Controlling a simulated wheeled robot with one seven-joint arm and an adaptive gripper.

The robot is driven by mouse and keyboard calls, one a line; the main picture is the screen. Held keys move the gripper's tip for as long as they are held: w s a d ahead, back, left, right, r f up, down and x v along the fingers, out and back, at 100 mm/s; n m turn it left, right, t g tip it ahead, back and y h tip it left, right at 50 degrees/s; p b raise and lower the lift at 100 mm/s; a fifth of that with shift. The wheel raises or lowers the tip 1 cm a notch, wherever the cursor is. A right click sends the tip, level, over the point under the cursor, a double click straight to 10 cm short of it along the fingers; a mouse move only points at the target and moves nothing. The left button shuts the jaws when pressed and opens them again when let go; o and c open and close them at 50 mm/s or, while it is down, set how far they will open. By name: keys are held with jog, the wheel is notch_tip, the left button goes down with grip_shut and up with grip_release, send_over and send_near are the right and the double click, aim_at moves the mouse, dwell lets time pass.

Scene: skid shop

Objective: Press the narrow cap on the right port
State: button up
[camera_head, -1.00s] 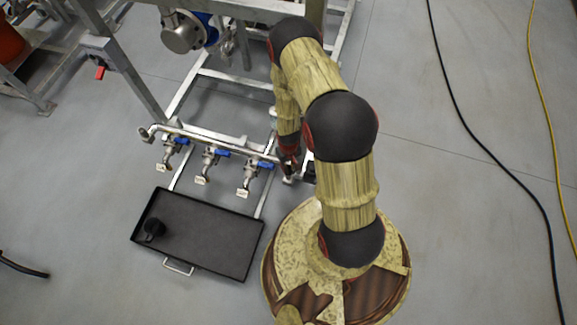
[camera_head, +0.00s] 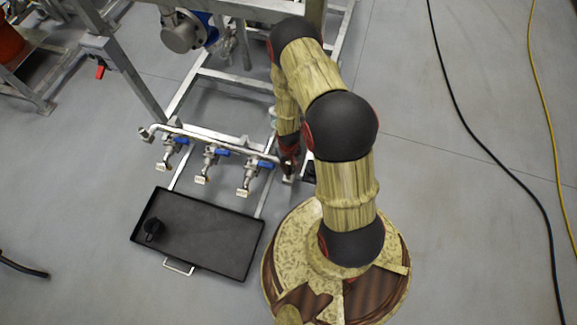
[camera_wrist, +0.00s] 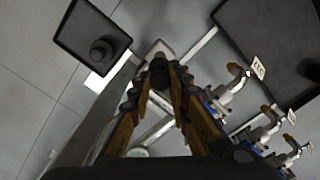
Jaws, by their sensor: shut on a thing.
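My gripper (camera_wrist: 160,82) is shut on a small dark round piece, the narrow cap (camera_wrist: 158,72), at its fingertips in the wrist view. The pale metal end of the pipe, the right port (camera_wrist: 157,49), shows just beyond the cap. I cannot tell whether the cap touches it. In the head view my gripper (camera_head: 289,166) is at the right end of the pipe manifold (camera_head: 220,143), beside the port (camera_head: 288,179). The cap is hidden there by the fingers.
A large black tray (camera_head: 205,226) with a dark cap (camera_head: 153,229) lies left of my base. A small dark tray (camera_wrist: 72,32) holds another dark round piece (camera_wrist: 101,49). Several blue-handled valves (camera_head: 213,153) line the pipe. Open floor lies to the right, with two cables.

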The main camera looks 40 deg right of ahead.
dwell(0.3)
jog(key=o, duration=0.8)
jog(key=shift+c, duration=0.2)
jog(key=o, duration=0.5)
jog(key=shift+c, duration=0.2)
jog(key=shift+o, duration=0.8)
jog(key=shift+r, duration=0.1)
jog(key=shift+r+p, duration=3.25)
jog(key=shift+r, duration=0.2)
jog(key=c, duration=0.3)
jog(key=c, duration=1.2)
